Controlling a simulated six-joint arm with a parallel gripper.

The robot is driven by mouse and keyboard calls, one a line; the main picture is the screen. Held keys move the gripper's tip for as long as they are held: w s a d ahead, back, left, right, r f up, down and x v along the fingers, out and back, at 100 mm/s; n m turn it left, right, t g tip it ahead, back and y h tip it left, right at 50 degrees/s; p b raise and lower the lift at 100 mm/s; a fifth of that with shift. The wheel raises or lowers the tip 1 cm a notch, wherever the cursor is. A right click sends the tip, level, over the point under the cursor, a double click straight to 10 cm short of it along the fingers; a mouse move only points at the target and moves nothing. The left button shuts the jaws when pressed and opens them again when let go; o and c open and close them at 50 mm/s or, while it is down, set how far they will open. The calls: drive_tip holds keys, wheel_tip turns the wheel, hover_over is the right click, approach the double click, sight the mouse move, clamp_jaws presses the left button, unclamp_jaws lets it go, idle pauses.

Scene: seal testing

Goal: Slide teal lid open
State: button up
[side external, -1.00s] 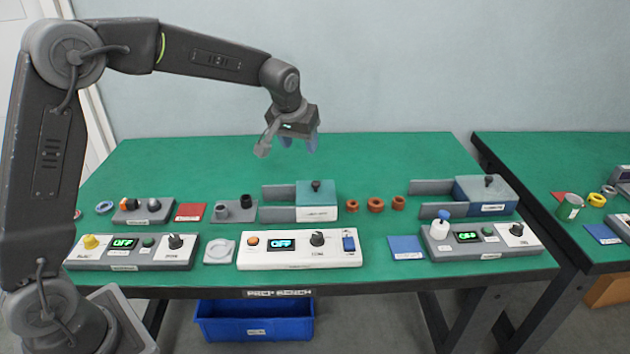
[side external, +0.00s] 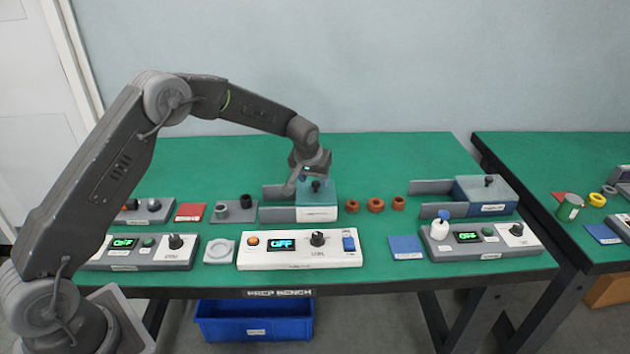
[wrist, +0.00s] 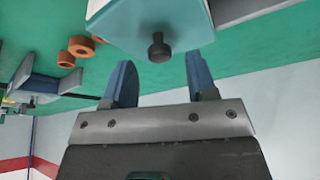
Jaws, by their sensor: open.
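The teal lid (side external: 327,189) sits on a white-fronted box at the middle of the green bench, with grey rails reaching out to its left. A black knob (side external: 316,186) stands up from the lid. My gripper (side external: 309,183) is low over the lid, at or just behind the knob. In the wrist view, the teal lid (wrist: 180,22) fills the top and its knob (wrist: 157,47) lies ahead of and between my open blue fingers (wrist: 160,78). The fingers appear apart from the knob. The fingertips are partly hidden in the side view.
A similar box with a blue lid (side external: 484,190) stands at the right. Several brown rings (side external: 376,204) lie between the boxes. A white control panel (side external: 299,250) with a knob and display is in front. A grey block with posts (side external: 234,210) is left of the rails.

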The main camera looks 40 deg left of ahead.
drive_tip(key=shift+x, duration=1)
clamp_jaws()
